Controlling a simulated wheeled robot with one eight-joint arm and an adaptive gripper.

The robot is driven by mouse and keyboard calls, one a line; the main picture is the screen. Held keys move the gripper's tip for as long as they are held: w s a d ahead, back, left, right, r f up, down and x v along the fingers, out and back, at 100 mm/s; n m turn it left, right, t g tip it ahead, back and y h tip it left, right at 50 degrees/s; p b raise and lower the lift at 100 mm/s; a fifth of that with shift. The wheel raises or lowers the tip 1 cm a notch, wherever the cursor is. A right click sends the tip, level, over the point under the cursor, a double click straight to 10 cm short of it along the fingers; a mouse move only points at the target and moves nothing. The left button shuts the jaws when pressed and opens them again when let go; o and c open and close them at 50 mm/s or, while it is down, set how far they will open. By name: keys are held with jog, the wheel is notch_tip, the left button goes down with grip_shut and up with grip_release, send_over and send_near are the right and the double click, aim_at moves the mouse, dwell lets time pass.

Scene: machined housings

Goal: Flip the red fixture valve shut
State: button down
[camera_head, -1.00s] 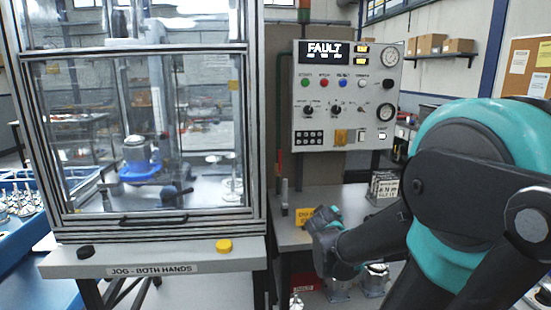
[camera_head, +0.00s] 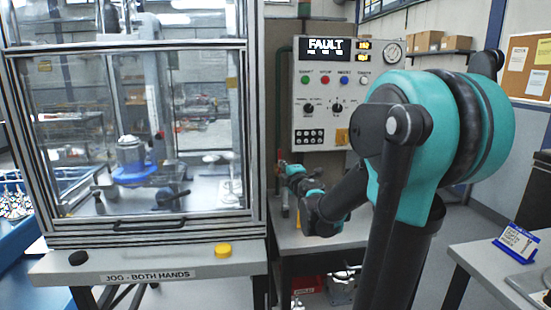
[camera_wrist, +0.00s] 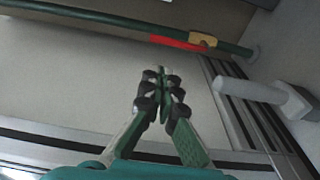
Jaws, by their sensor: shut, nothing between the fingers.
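The red valve handle (camera_wrist: 178,43) lies along a green pipe near the top of the wrist view, beside its brass-coloured body (camera_wrist: 203,40). It runs roughly parallel to the pipe. In the head view a small red patch of it (camera_head: 280,154) shows low on the pipe, left of the control panel. My gripper (camera_wrist: 163,78) is shut and empty. In the wrist view its fingertips appear below the red handle, with a visible gap. In the head view my gripper (camera_head: 284,168) is close to the pipe, small and partly unclear.
A pale rod with a blocky base (camera_wrist: 250,90) stands right of my fingers in the wrist view. The control panel (camera_head: 340,100) shows FAULT above the bench. The glazed press enclosure (camera_head: 140,130) is at left. A side table (camera_head: 500,255) with a sign is at right.

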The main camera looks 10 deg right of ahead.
jog(key=w+a, duration=0.1)
jog(key=w, duration=0.9)
jog(key=shift+a, duration=0.15)
